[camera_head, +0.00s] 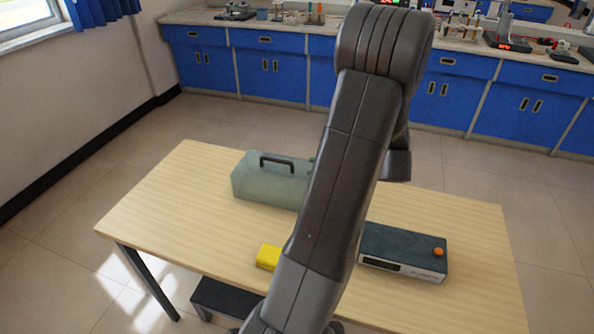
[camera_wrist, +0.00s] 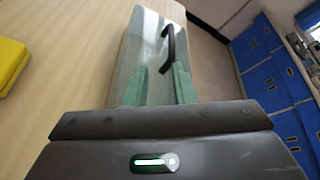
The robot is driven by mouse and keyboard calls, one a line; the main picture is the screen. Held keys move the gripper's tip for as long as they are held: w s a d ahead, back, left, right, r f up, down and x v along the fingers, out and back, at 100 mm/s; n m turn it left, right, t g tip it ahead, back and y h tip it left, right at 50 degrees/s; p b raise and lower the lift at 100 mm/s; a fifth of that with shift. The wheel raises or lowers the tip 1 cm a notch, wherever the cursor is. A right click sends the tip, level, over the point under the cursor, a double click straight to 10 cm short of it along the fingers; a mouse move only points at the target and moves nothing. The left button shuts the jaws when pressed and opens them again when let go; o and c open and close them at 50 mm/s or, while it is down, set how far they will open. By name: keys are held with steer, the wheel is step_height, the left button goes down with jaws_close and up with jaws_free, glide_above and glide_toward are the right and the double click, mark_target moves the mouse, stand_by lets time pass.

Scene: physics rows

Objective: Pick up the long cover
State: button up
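The long cover (camera_head: 265,185) is a grey-green box shape with a black handle (camera_head: 278,160) on top. It stands on the far part of the wooden table (camera_head: 180,215), and my arm hides its right end. In the wrist view the cover (camera_wrist: 135,50) runs away from my gripper, with its handle (camera_wrist: 168,50) ahead. My gripper (camera_wrist: 160,68) has two green fingers set apart, with nothing seen held between them. The fingertips show over the near end of the cover, short of the handle's far end. I cannot tell whether they touch it.
A yellow block (camera_head: 268,257) lies at the table's near side; it also shows in the wrist view (camera_wrist: 10,62). A dark box (camera_head: 403,247) with an orange knob (camera_head: 438,252) stands at the right. The table's left part is clear. Blue cabinets (camera_head: 265,68) line the back.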

mark_target(288, 162)
steer(key=shift+m+t, duration=0.3)
steer(key=shift+t, duration=0.1)
steer(key=x, duration=0.2)
steer(key=w+x, duration=0.1)
steer(key=x, duration=0.2)
steer(key=d+x, duration=0.1)
steer(key=x, duration=0.2)
steer(key=shift+w+d+f, duration=0.1)
steer(key=shift+w+f, duration=0.1)
steer(key=shift+p+x, duration=0.55)
steer(key=shift+x, duration=2.2)
steer(key=shift+d+f, duration=0.1)
jaws_close()
